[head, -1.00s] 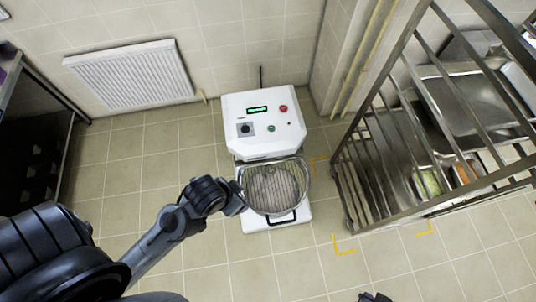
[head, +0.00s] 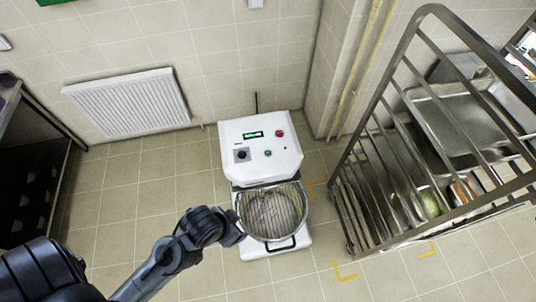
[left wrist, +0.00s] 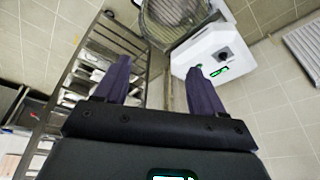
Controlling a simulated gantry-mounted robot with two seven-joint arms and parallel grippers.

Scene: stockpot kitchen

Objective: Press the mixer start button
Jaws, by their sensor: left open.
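The mixer (head: 260,165) is a white machine standing on the floor in the middle of the head view. Its sloped panel has a lit green display (head: 252,134), a black knob (head: 241,155), a green button (head: 267,153) and a red button (head: 278,133). A wire guard (head: 272,212) covers the bowl below the panel. My left arm's end is beside the bowl's left side; its fingers are not clear there. In the left wrist view my left gripper (left wrist: 157,68) is open and empty, with the mixer (left wrist: 212,50) beyond the right finger. My right gripper is out of view.
A metal rack (head: 375,190) with trays stands right of the mixer, with yellow floor marks (head: 345,272) near its foot. A white radiator (head: 128,101) is on the back wall. A dark cabinet (head: 30,180) stands at far left.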

